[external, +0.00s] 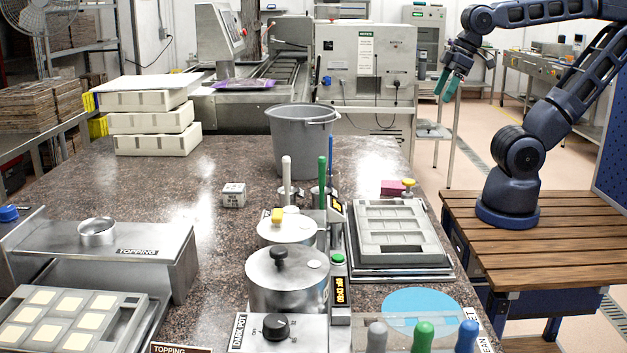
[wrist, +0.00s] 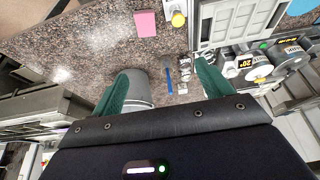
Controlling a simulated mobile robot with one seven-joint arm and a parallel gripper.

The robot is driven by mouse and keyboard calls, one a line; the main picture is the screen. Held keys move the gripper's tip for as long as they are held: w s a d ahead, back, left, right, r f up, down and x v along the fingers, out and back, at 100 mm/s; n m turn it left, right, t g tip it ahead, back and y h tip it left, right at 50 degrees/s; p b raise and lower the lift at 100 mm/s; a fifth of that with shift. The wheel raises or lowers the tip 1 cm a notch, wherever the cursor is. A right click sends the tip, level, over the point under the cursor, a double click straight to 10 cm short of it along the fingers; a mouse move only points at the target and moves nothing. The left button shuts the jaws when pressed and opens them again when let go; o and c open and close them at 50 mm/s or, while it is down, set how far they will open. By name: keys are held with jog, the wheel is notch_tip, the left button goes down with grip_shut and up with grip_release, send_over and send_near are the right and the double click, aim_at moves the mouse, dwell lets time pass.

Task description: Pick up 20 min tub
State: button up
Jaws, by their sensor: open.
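I cannot make out a "20 min" label on any tub. A grey bucket (external: 301,140) stands on the stone counter in the external view; part of it shows behind my left finger in the wrist view (wrist: 139,88). A small pale cube (external: 233,195) with markings too small to read sits left of it. Small holders with a white spatula (external: 287,175) and a green spatula (external: 322,178) stand in front of the bucket. My gripper (external: 448,86) is open and empty, raised at the right beyond the counter. Its green fingers are spread in the wrist view (wrist: 162,68).
Stacked white moulds (external: 155,128) stand at the back left. A grey mould (external: 402,235) lies on a tray at the right, near a pink block (external: 393,187). Steel pots (external: 287,280) stand in front. The left-middle counter (external: 190,180) has free room.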

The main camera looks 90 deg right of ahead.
jog(key=w+r+m+g, duration=0.1)
jog(key=w+r+m, duration=0.3)
jog(key=w, duration=1)
jog(key=m+g+h, duration=0.4)
jog(key=m, duration=1)
send_over(234, 186)
jog(key=a, duration=0.3)
notch_tip(234, 186, down, 22)
jog(key=shift+s+a+f, duration=0.1)
jog(key=shift+s+a, duration=0.05)
jog(key=shift+w+a+f+h, duration=0.1)
jog(key=shift+w+f+h, duration=0.2)
jog(key=shift+f, duration=0.2)
jog(key=x, duration=1)
jog(key=shift+f, duration=0.4)
jog(key=shift+c, duration=0.2)
jog(key=c, duration=1.1)
